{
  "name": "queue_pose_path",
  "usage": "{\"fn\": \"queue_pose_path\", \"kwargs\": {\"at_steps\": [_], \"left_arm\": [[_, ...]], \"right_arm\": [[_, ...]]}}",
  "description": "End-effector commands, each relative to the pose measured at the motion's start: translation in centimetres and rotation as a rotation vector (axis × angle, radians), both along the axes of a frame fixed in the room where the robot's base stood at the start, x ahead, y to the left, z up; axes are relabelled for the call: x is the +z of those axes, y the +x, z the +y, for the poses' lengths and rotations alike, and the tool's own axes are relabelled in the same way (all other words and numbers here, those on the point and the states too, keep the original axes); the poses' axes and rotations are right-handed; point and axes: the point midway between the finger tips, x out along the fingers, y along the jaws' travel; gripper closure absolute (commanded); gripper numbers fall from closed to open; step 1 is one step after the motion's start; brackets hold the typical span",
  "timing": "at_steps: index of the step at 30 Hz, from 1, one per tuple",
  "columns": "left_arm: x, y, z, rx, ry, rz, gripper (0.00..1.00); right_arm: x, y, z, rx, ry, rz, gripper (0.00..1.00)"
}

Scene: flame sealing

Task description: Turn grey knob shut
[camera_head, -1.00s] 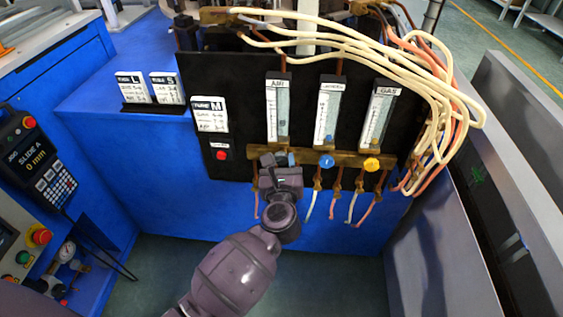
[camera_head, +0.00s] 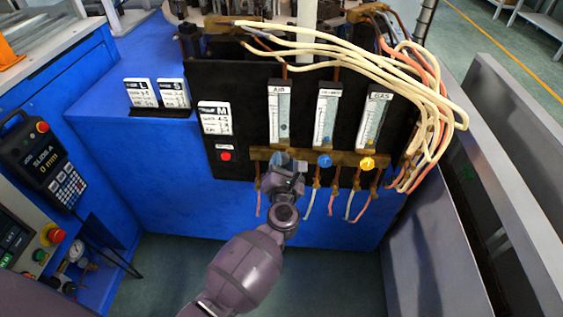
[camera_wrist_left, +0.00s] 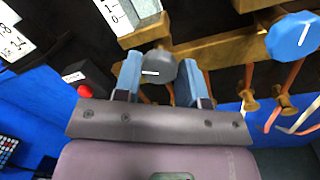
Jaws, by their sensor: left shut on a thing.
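The grey knob (camera_wrist_left: 160,68) shows in the left wrist view, a dark round knob with a white line mark, on a brass block below the first flow meter. My left gripper (camera_head: 287,164) is at the brass block under the AIR meter (camera_head: 279,113). Its blue fingers stand on either side of the grey knob and are shut on it. In the head view my gripper hides the knob. The blue knob (camera_head: 324,160) and the yellow knob (camera_head: 367,163) sit to the right on the same block. My right gripper is not in view.
Copper fittings and thin tubes hang below the brass block (camera_head: 345,158). Pale and orange hoses (camera_head: 440,120) loop at the right of the black panel. A red button (camera_head: 226,156) is left of the gripper. The floor in front is clear.

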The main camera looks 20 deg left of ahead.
Motion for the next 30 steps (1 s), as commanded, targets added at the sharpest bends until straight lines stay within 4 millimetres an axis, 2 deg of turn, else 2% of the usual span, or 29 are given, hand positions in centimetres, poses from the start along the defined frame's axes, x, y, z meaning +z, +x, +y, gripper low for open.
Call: {"fn": "queue_pose_path", "kwargs": {"at_steps": [21,30], "left_arm": [[0.2,0.0,0.1,0.002,0.651,0.185,0.86],[0.1,0.0,0.1,0.001,0.877,0.251,0.86]], "right_arm": [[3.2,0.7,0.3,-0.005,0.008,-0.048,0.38],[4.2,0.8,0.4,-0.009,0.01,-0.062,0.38]]}}
